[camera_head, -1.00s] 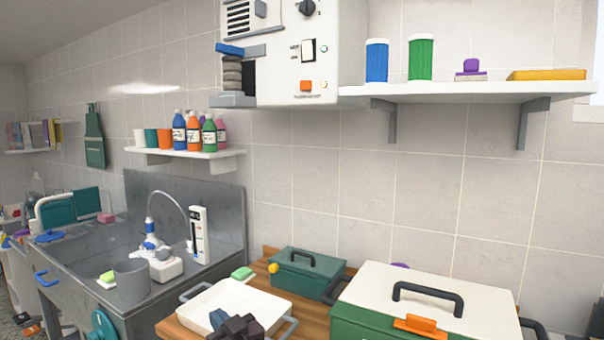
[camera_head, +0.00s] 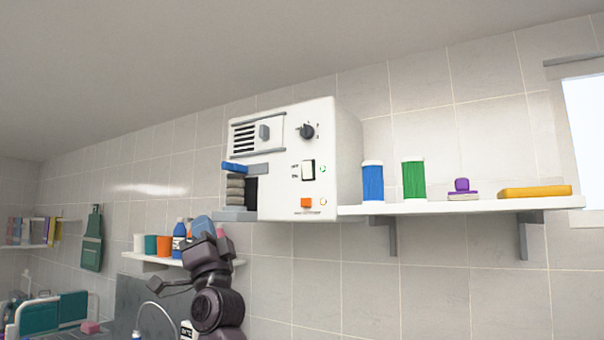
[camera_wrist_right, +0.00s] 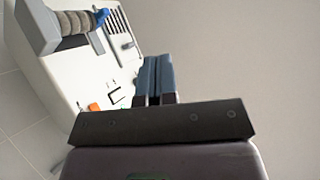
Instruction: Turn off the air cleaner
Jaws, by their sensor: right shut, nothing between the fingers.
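The air cleaner (camera_head: 285,190) is a white box on the wall beside the shelf. Its front has a vent with a slider, a black knob (camera_head: 307,131), a white rocker switch (camera_head: 308,170) with small labels, a green light beside it, and an orange button (camera_head: 306,203). The air cleaner also shows tilted in the right wrist view (camera_wrist_right: 75,72). My right gripper (camera_head: 200,227) is raised below and left of the box, apart from it. Its blue-grey fingers (camera_wrist_right: 155,78) are shut and empty. My left gripper is out of view.
A shelf (camera_head: 440,208) right of the box holds a blue jar (camera_head: 372,182), a green jar (camera_head: 413,180) and a yellow item (camera_head: 535,192). A lower shelf (camera_head: 150,259) with bottles and cups is partly behind my right arm. The wall below the box is clear.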

